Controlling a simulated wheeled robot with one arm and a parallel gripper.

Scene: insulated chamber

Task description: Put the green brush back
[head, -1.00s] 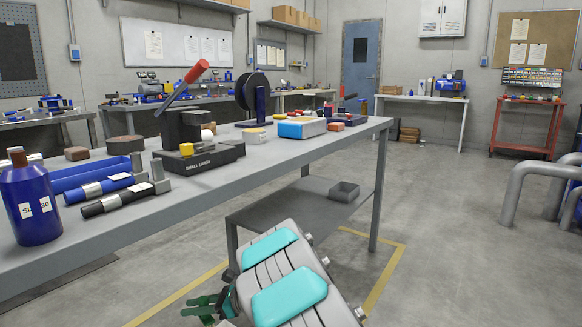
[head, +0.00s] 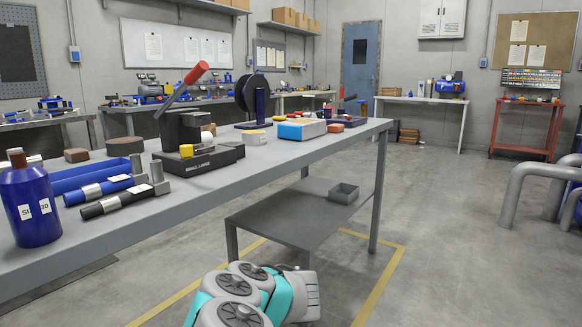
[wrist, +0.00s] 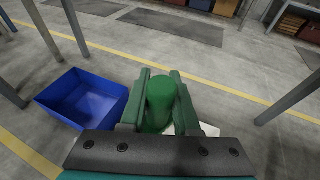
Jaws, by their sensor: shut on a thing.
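In the wrist view my gripper (wrist: 160,98) has its two green fingers closed on a green rounded, cylindrical object, which I take to be the green brush (wrist: 160,102). Only its upper end shows clearly; the rest is hidden between the fingers, and no bristles show. The gripper hangs over the floor. In the head view only my arm shows at the bottom edge; the gripper and brush are out of sight there.
An open blue bin (wrist: 82,98) stands on the floor left of my gripper in the wrist view. A workbench (head: 290,160) carries a lever press (head: 190,140) and several tools. A small grey tray (head: 343,193) sits on its lower shelf (head: 290,215).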

